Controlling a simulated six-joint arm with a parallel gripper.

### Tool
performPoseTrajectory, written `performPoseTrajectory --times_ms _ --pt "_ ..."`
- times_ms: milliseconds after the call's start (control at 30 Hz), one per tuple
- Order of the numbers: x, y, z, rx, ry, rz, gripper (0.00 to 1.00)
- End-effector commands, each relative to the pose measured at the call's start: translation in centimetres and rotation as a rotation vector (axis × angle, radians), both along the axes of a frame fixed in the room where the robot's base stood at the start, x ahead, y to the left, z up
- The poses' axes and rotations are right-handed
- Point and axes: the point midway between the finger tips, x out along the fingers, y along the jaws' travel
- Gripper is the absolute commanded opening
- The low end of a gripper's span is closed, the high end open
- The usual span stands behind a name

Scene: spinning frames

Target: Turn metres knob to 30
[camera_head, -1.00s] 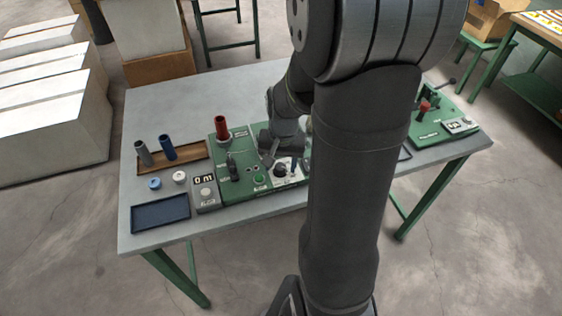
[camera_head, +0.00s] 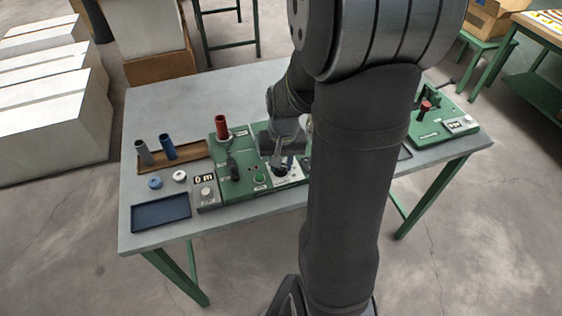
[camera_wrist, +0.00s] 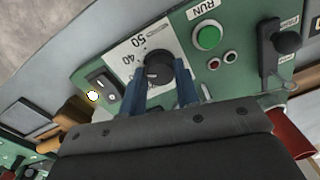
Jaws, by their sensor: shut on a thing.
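The metres knob (camera_wrist: 158,66) is a dark round knob on a white dial plate (camera_wrist: 121,56) marked 40 and 50. The plate sits in a green control panel (camera_wrist: 187,36). My gripper (camera_wrist: 160,72) is shut on the knob, one blue finger on each side. In the head view my gripper (camera_head: 282,162) points down onto the dial, and the knob (camera_head: 279,171) is partly covered by it. A small pale mark shows on the knob, but I cannot tell which number it points to.

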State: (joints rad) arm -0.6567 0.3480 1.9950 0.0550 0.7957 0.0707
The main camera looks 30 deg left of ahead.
Motion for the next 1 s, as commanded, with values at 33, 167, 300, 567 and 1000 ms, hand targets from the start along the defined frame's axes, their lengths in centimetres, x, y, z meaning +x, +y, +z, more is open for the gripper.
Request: performPoseTrajectory --times_ms 33,167,300,567,1000 --pt "0.04 0.03 0.06 0.000 0.000 0.034 0.06" --pt "0.06 0.05 0.07 0.001 -0.001 0.140 0.06" --pt "0.09 0.08 0.09 0.002 -0.002 0.251 0.06" --pt "0.12 0.11 0.10 0.002 -0.003 0.415 0.06" --pt "0.14 0.12 0.12 0.002 -0.003 0.521 0.06"
